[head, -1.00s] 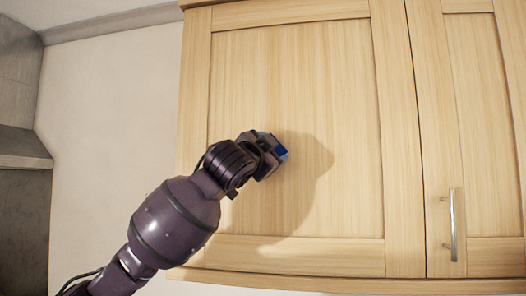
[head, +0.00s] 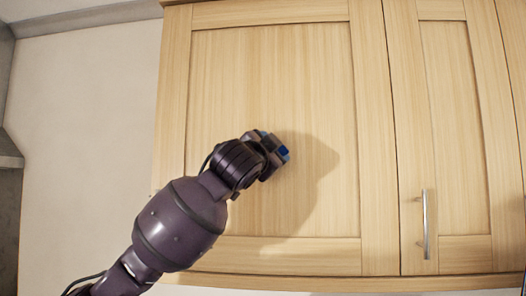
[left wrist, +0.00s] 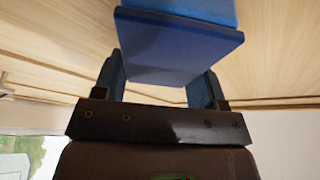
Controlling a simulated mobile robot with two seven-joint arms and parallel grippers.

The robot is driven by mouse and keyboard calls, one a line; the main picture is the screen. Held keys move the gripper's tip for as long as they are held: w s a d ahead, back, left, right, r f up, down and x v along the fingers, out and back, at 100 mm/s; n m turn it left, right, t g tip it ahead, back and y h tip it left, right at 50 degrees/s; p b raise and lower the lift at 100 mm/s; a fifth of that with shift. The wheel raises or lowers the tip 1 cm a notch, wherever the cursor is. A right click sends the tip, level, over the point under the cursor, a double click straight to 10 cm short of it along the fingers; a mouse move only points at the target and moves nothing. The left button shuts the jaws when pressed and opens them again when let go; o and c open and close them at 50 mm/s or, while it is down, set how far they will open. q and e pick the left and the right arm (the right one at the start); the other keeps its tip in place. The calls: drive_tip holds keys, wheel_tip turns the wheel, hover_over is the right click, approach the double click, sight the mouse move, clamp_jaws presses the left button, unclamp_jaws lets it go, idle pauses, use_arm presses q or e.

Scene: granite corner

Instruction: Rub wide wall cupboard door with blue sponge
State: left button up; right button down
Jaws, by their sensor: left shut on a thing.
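The wide wall cupboard door (head: 275,80) is pale wood with a recessed panel and fills the middle of the head view. My left gripper (head: 275,150) is in front of the lower middle of this panel. It is shut on the blue sponge (head: 284,152), mostly hidden behind the fingers there. In the left wrist view the sponge (left wrist: 178,45) shows large between the two fingers, dark blue on the near side and lighter blue beyond. The sponge is at or very near the door; contact cannot be told. My right gripper is not in view.
A narrower cupboard door (head: 445,130) with a vertical metal handle (head: 425,225) adjoins on the right. Bare pale wall (head: 80,130) lies to the left, with a grey hood-like edge (head: 10,155) at the far left.

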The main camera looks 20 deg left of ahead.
use_arm(q)
drive_tip(key=s+a, duration=0.2)
drive_tip(key=a, duration=0.6)
drive_tip(key=shift+a+b, duration=0.15)
drive_tip(key=shift+b, duration=0.25)
idle(1.2)
drive_tip(key=shift+s, duration=0.15)
